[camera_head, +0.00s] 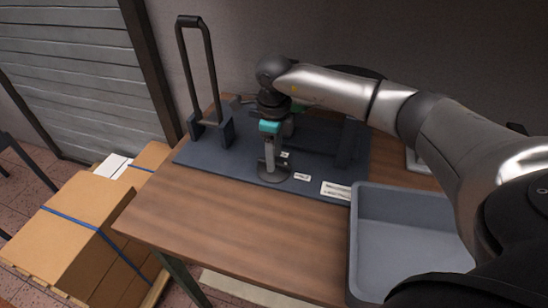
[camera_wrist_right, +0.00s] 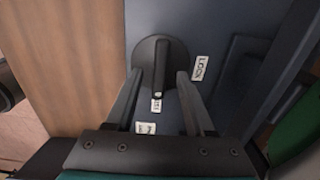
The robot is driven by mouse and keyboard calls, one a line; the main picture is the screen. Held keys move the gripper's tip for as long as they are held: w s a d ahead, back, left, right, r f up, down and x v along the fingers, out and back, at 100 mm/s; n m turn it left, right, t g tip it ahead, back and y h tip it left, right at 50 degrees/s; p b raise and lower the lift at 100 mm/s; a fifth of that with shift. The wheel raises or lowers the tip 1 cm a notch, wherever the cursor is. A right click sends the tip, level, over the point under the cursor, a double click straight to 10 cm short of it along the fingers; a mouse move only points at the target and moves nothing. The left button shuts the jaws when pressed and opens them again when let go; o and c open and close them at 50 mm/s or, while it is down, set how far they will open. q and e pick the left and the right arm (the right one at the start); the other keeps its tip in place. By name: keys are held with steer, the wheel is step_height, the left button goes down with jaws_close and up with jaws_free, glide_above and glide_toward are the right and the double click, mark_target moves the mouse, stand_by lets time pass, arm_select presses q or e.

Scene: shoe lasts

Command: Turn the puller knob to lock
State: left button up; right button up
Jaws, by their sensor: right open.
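The puller knob (camera_wrist_right: 160,55) is a dark round dial with a raised bar across it. In the wrist view the bar lies lengthwise, its near end by a small white label (camera_wrist_right: 157,105); the LOCK label (camera_wrist_right: 201,68) is right of the dial. My right gripper (camera_wrist_right: 160,84) is open, with one finger on each side of the bar; I cannot tell whether they touch it. In the head view the right gripper (camera_head: 270,157) points down over the knob (camera_head: 273,175), hiding part of it. My left gripper is not in view.
The dark base plate (camera_head: 205,158) lies on a wooden table (camera_head: 225,225). A tall black handle (camera_head: 196,65) stands at its left. A grey bin (camera_head: 410,245) is at the right. Cardboard boxes (camera_head: 85,225) stand left of the table. The front left tabletop is clear.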

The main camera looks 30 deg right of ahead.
steer(key=shift+f, duration=0.45)
jaws_close()
stand_by(0.4)
